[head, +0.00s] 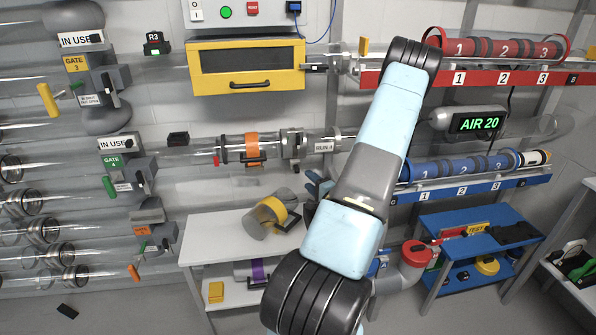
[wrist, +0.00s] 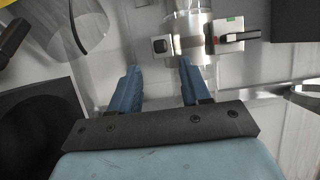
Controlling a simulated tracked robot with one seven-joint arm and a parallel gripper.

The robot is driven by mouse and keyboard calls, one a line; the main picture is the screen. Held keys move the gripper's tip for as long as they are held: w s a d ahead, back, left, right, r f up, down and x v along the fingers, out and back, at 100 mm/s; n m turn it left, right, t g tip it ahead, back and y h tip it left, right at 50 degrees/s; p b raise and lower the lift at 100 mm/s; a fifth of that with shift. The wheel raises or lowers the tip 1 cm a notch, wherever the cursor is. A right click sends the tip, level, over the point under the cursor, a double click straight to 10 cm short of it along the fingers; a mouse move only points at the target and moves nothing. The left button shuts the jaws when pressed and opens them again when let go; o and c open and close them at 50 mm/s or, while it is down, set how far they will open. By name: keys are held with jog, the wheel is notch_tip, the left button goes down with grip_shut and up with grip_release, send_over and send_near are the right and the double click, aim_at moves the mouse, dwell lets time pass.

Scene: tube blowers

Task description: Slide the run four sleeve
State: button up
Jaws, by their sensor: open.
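The run four tube crosses the wall in the head view, with a RUN 4 label (head: 324,147). A grey metal collar (head: 291,143) sits on it left of the label, and an orange band (head: 252,146) is further left between black rings. I cannot tell for sure which part is the sleeve. In the head view my arm hides much of my gripper (head: 318,184).
A white bench (head: 215,228) below the run bears a grey cylinder with a yellow band (head: 268,216). A yellow-framed box (head: 246,67) hangs above. Red (head: 398,76) and blue (head: 400,190) tube racks are right of my arm. Valve gates and clear tubes fill the left.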

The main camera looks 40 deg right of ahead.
aim_at(299, 172)
jog(key=w, duration=0.3)
jog(key=w+d, duration=0.1)
jog(key=w, duration=0.5)
jog(key=shift+d, duration=0.2)
jog(key=shift+c, duration=0.2)
grip_shut()
